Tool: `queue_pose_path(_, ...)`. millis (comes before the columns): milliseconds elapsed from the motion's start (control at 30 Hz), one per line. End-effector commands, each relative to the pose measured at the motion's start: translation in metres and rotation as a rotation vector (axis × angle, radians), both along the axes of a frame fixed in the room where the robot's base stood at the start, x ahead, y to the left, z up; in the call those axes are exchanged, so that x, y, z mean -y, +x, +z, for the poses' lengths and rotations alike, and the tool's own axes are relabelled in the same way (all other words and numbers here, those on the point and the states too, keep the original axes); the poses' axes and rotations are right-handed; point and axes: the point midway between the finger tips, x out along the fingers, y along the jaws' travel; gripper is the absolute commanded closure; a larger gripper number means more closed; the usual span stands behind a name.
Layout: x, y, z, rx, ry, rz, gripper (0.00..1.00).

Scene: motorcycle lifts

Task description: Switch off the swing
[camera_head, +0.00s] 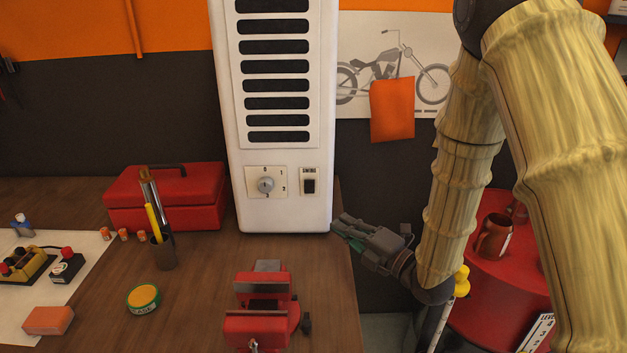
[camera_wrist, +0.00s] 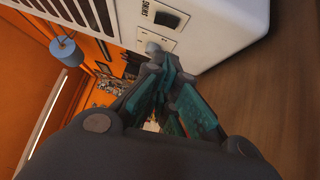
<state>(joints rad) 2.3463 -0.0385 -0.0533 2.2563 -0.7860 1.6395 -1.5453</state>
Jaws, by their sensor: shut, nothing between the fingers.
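The swing switch (camera_head: 309,186) is a black rocker under a "SWING" label on the lower right of the white slatted unit (camera_head: 228,120). It also shows in the wrist view (camera_wrist: 167,19), near the top. I cannot tell from its rocker whether it is on or off. My gripper (camera_head: 340,226) is shut and empty, below and to the right of the switch, by the unit's lower right corner. In the wrist view the teal-padded fingers (camera_wrist: 170,95) lie below the switch, apart from it. A round grey knob (camera_head: 266,184) sits left of the switch, on a plate marked 0, 1, 2.
A red vise (camera_head: 258,325) stands at the bench's front, below the unit. A red toolbox (camera_head: 190,205) and a pen cup (camera_head: 163,252) are to the left. A red drum (camera_head: 500,270) with a mug (camera_head: 493,237) stands right of the bench, behind my arm.

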Motion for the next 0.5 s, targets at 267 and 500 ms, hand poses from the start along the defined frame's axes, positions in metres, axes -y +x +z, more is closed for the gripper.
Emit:
queue_pose_path(267, -0.002, -0.015, 0.01, 0.019, -0.001, 0.003, 1.0)
queue_pose_path(500, -0.004, 0.0, 0.005, 0.009, -0.001, 0.004, 1.0)
